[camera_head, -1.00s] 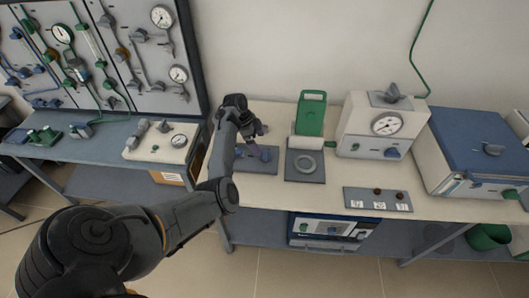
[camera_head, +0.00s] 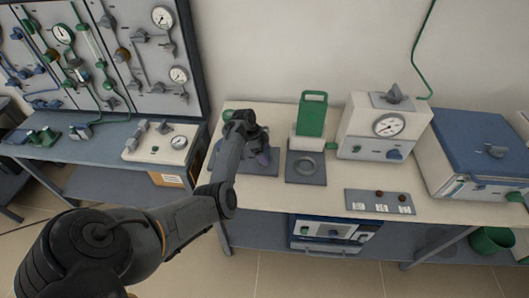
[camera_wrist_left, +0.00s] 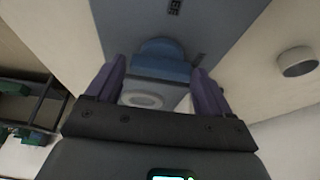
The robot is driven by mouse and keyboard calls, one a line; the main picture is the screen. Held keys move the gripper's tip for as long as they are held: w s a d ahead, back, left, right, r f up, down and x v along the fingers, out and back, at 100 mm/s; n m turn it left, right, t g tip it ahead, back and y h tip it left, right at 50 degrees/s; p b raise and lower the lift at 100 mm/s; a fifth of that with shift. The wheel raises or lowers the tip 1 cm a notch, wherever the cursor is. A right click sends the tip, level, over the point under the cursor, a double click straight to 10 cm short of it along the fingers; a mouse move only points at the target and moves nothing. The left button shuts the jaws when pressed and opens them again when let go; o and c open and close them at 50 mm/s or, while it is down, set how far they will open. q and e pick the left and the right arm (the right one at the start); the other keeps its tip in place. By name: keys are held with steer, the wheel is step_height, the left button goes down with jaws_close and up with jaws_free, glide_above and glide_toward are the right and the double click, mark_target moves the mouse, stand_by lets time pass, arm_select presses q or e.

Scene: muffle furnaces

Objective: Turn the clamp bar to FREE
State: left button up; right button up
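The clamp fixture is a dark grey plate (camera_head: 262,171) on the bench; the left wrist view shows its blue-grey surface (camera_wrist_left: 130,22) up close. A blue rounded part, which looks like the clamp bar (camera_wrist_left: 158,67), lies ahead of and between my left fingers. A pale round disc (camera_wrist_left: 142,100) shows just below it. My left gripper (camera_head: 260,155) is over the plate, and its purple fingers (camera_wrist_left: 157,88) are apart with the blue part between them. I cannot tell whether they touch it. In the head view the arm and gripper hide most of the blue part. My right gripper is not in view.
A plate with a ring (camera_head: 306,168) and a green-handled block (camera_head: 311,120) stand right of the fixture.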

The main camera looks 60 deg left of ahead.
arm_select(q)
steer(key=c, duration=0.7)
steer(key=shift+r+n+p, duration=0.25)
steer(key=shift+n+p, duration=0.25)
steer(key=shift+p, duration=0.5)
steer(key=n+y+p, duration=0.1)
steer(key=n+p, duration=0.3)
steer(key=p, duration=0.1)
steer(key=n+y+p, duration=0.1)
steer(key=n+p, duration=0.1)
steer(key=shift+d+n+t+y+p, duration=0.25)
steer(key=shift+n+t+y+p, duration=0.05)
steer(key=shift+t+p, duration=0.1)
steer(key=n+y+p, duration=0.1)
steer(key=n+p, duration=0.1)
steer(key=n, duration=0.2)
steer(key=shift+d+n+y+p, duration=0.1)
steer(key=shift+n+y+p, duration=0.2)
steer(key=shift+y, duration=0.1)
steer(key=n+y, duration=0.1)
steer(key=n, duration=0.1)
steer(key=shift+f+n+g+p, duration=0.15)
steer(key=shift+n+g+p, duration=0.15)
steer(key=shift+g, duration=0.1)
steer(key=shift+d+n+g+y, duration=0.1)
steer(key=shift+n+g+y, duration=0.25)
steer(key=shift+n, duration=1.15)
steer(key=o, duration=1.1)
